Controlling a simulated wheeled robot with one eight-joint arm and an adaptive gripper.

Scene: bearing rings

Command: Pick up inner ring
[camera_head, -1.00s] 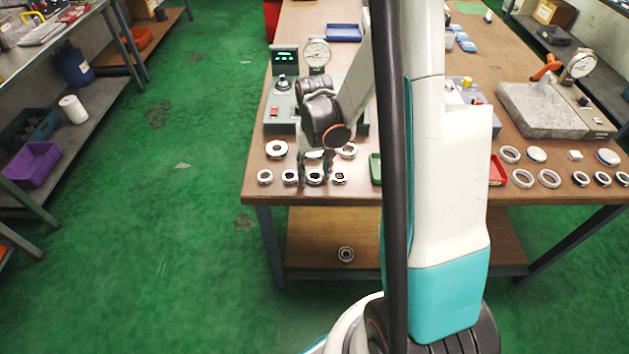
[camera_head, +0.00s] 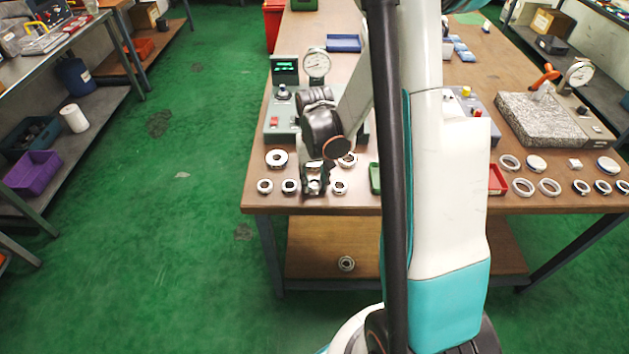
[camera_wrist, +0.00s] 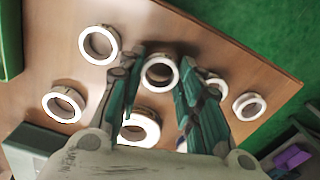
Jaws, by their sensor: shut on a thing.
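My gripper (camera_head: 314,188) is down at the front row of rings near the front edge of the workbench. In the wrist view its two green-grey fingers (camera_wrist: 163,60) are shut on a small white-faced ring (camera_wrist: 159,86) with a dark bore. This inner ring is largely hidden behind the fingers in the head view. It sits low, at about bench height; I cannot tell whether it touches the top. Small rings stand on both sides, one to the right (camera_head: 340,193) and one to the left (camera_head: 290,192).
Larger rings (camera_head: 277,165) lie behind the front row. A green bin (camera_head: 375,178) and a red bin (camera_head: 498,180) stand to the right. A grey device with a dial gauge (camera_head: 316,64) is behind. One ring (camera_head: 346,270) lies on the lower shelf.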

